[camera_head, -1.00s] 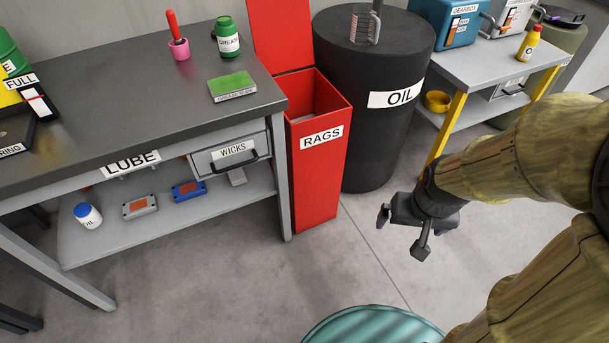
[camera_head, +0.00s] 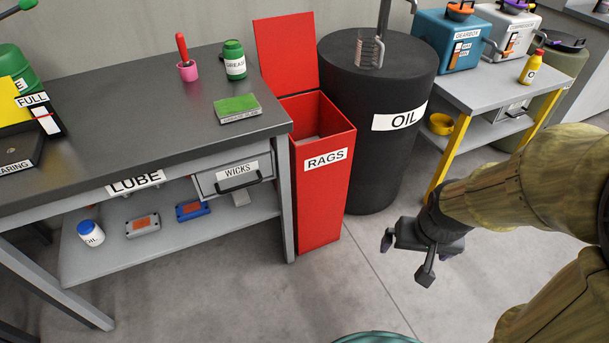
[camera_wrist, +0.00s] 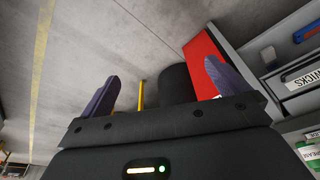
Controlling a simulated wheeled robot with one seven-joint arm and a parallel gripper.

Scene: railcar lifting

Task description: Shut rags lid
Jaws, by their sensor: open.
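The red rags bin (camera_head: 320,190) stands upright on the floor between the lube bench and the oil drum, with a RAGS label on its front. Its red lid (camera_head: 287,53) is open, standing up at the back of the bin and leaning towards the wall. Something pale shows inside the bin. My gripper (camera_head: 408,254) is in front and to the right of the bin, apart from it, empty. In the wrist view its two purple fingers (camera_wrist: 160,90) are spread wide, with part of the red bin (camera_wrist: 203,62) beyond the right finger.
The lube bench (camera_head: 100,130) stands left of the bin, close beside it. The black oil drum (camera_head: 385,150) stands right behind it, carrying a clear jug (camera_head: 368,50). A grey table (camera_head: 480,80) with yellow legs is farther right. The floor (camera_head: 330,290) before the bin is clear.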

